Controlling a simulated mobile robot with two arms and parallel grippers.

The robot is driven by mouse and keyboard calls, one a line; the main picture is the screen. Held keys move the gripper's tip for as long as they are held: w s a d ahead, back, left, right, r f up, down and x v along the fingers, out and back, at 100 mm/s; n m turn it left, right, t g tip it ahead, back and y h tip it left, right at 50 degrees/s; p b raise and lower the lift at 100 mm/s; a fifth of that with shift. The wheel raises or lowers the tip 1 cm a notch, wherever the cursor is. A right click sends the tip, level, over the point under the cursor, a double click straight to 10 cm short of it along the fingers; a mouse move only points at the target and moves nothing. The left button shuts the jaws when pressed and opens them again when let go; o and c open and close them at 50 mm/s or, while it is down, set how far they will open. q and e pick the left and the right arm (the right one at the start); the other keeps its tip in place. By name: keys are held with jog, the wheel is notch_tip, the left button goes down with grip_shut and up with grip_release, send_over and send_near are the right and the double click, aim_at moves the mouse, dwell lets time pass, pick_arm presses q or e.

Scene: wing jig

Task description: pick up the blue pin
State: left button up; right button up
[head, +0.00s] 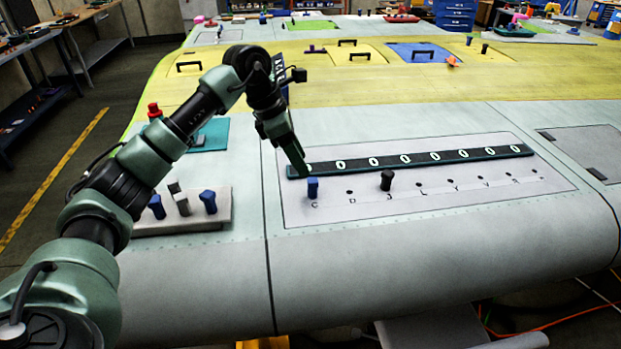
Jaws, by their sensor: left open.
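My left gripper (303,168) points down just behind and above this pin, close to the left end of the dark numbered strip (400,160). It is open with nothing seen between its fingers; whether a fingertip touches the pin or the strip I cannot tell. Two more blue pins, a left one (157,206) and a right one (208,202), stand in a grey block (215,222) to the left. My right gripper is not in view.
A black pin (387,180) stands farther right on the panel. A grey pin (181,203) stands between the blue ones in the block. A teal mat (212,134) and a red-topped item (154,111) lie behind my left arm. The panel's right part is clear.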

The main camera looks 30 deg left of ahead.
aim_at(312, 180)
pick_arm(q)
jog(key=shift+w+d+f, duration=0.1)
jog(key=shift+d+f, duration=0.1)
jog(key=shift+f, duration=0.25)
jog(key=p+x, duration=0.2)
jog(key=x, duration=0.1)
jog(key=p+x, duration=0.1)
jog(key=x, duration=0.1)
jog(key=shift+d+p, duration=0.35)
jog(key=shift+d+f, duration=0.1)
jog(key=shift+f, duration=0.5)
grip_shut()
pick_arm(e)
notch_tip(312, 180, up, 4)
